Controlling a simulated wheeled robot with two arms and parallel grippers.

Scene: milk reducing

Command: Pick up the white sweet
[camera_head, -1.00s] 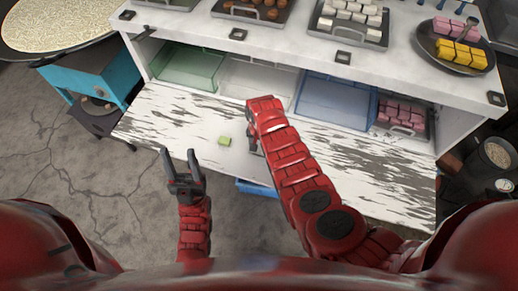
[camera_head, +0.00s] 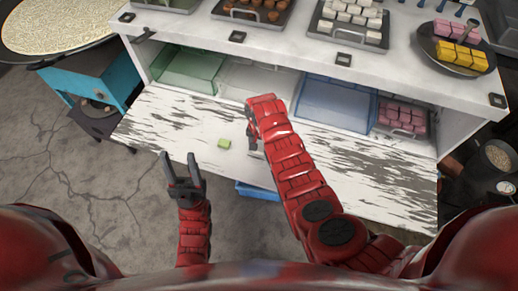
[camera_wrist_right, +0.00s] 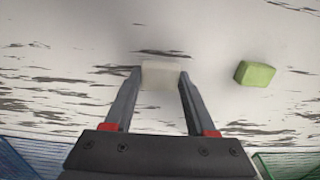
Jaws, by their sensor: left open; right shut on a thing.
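The white sweet (camera_wrist_right: 161,75) is a pale block between the fingertips of my right gripper (camera_wrist_right: 160,82) in the right wrist view. The fingers are shut on its two sides, over the white worn board. In the head view my right arm hides most of that gripper (camera_head: 252,137), and only a small pale part of the sweet may show. My left gripper (camera_head: 183,172) is open and empty, in front of the board's left front edge.
A green sweet (camera_head: 224,143) lies on the worn board (camera_head: 165,120), beside the right gripper. Green (camera_head: 185,70) and blue (camera_head: 333,105) bins and a tray of pink sweets (camera_head: 402,115) stand behind on the shelf. The upper counter (camera_head: 280,32) overhangs them.

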